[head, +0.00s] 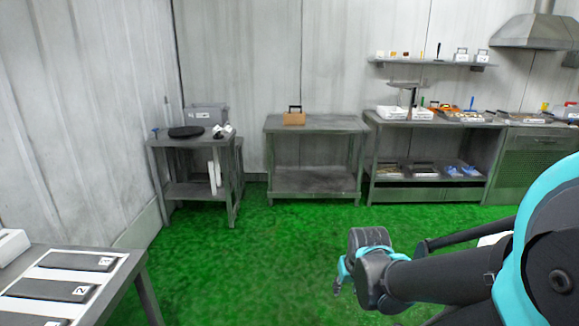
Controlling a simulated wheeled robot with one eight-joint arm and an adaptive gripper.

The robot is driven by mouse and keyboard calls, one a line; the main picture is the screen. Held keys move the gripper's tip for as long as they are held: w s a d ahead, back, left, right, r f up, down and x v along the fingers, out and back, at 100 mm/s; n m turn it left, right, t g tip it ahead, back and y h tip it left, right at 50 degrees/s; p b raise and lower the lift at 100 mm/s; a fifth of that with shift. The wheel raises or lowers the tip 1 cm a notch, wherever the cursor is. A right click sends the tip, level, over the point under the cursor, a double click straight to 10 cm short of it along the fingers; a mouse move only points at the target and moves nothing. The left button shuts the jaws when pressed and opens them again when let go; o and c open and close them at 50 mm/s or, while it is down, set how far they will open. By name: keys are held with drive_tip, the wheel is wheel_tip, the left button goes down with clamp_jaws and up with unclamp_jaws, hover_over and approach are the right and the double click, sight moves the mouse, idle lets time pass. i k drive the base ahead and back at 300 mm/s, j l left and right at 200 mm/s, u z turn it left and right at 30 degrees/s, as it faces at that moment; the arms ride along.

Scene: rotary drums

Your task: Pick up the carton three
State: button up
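No carton in the head view shows a number I can read as three. A small brown carton (293,118) with a dark handle stands on the middle metal table (316,126). Two small whitish boxes with dark handles, a left one (460,56) and a right one (482,57), stand on the wall shelf at the back right; their markings are too small to read. My gripper (343,279), with cyan fingers, hangs over the green floor at the lower middle, far from all of these. Its fingertips are partly hidden by its own body.
A table (137,265) at the lower left bears dark numbered plates (78,261). A left table (159,143) holds a grey box (207,114) and a black disc (186,132). A right bench (373,119) holds trays. Green floor (260,240) is clear between.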

sight(295, 118)
drive_tip(key=i+z, duration=0.1)
drive_tip(key=i, duration=1.8)
drive_tip(key=i+u, duration=0.1)
drive_tip(key=i, duration=0.85)
drive_tip(key=i+l, duration=0.15)
drive_tip(key=i, duration=0.85)
drive_tip(key=j+u, duration=0.05)
